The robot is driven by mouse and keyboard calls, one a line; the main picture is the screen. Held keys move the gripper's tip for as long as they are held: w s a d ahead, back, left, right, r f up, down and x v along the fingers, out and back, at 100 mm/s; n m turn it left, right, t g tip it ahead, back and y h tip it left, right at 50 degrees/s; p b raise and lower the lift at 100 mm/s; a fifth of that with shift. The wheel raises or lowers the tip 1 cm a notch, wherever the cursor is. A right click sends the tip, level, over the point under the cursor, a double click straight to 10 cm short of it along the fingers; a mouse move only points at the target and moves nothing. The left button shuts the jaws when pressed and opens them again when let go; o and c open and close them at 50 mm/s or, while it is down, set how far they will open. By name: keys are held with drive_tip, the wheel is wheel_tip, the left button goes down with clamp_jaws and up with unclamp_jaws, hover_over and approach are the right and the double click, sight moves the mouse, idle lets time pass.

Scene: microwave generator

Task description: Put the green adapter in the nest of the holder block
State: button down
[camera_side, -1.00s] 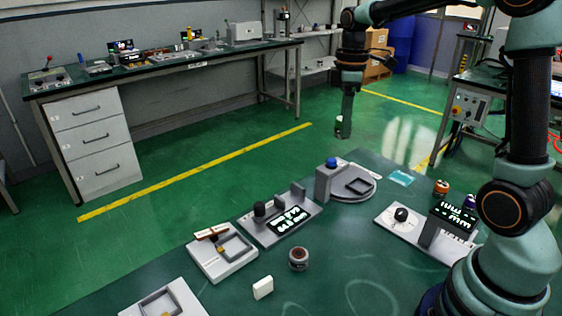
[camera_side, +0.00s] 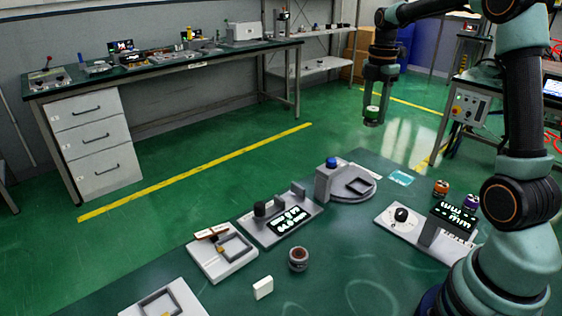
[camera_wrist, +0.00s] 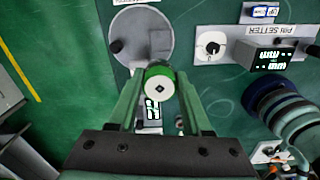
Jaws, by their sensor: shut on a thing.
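The green adapter is a short round piece with a green band and a white end face with a dark hole, seen in the wrist view (camera_wrist: 158,84) and small in the side view (camera_side: 372,109). My gripper (camera_side: 374,105) is shut on it and holds it high above the green table, past its far side in the side view. Which fixture is the holder block is unclear. A pale block with a raised square frame (camera_side: 236,262) stands at the left of the table. A similar one (camera_side: 149,311) is cut off at the bottom edge.
A round plate with a square frame and a grey post (camera_side: 322,184) stands at the back. A display fixture (camera_side: 270,237) is mid-table. A pin setter (camera_side: 400,226) is at right. A dark round piece (camera_side: 298,259) and a white block (camera_side: 263,288) lie loose in front.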

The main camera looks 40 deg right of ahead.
wheel_tip(320, 180, down, 20)
drive_tip(key=shift+r, duration=0.25)
idle(0.4)
drive_tip(key=shift+f, duration=0.2)
drive_tip(key=shift+c, duration=1.7)
unclamp_jaws()
drive_tip(key=shift+r, duration=0.1)
